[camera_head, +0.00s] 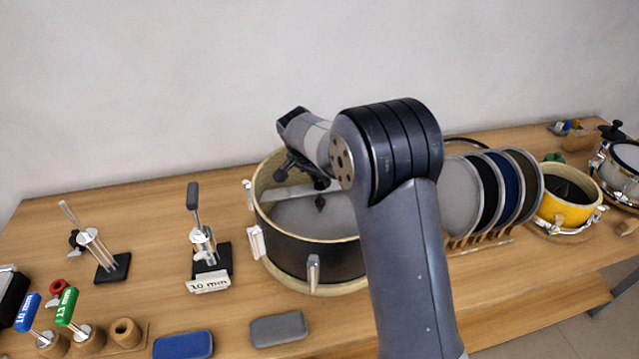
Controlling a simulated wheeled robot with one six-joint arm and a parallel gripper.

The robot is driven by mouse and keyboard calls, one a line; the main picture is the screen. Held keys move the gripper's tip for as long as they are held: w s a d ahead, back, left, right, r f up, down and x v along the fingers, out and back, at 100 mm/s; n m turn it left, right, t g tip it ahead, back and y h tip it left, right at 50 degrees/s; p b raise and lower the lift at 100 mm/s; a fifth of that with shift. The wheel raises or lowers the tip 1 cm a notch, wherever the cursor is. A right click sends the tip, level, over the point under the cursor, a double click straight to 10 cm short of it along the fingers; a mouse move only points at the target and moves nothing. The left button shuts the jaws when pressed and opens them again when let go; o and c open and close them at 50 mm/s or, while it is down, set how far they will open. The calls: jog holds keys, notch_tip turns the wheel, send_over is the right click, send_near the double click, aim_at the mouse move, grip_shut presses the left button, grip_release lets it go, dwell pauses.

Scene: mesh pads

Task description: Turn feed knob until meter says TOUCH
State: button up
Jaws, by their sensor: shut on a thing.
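My gripper (305,178) reaches down inside the open black drum (310,257), over a pale bar (285,192) that lies across the drum. The gripper is small and dark here. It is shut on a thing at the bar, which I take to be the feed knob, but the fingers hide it. A small dark pointed part (321,203) shows just below the gripper, above the grey drum floor. My arm covers the drum's right side. No meter face or reading can be made out.
Right are a rack of round pads (460,200) and a yellow drum (568,205).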

jog(key=shift+m+g+h+b, duration=0.4)
jog(key=shift+m+g+b, duration=0.15)
jog(key=shift+m, duration=1.05)
jog(key=o, duration=1)
jog(key=v, duration=1.1)
jog(key=shift+w+b, duration=0.1)
jog(key=shift+b, duration=0.3)
jog(key=shift+f, duration=0.2)
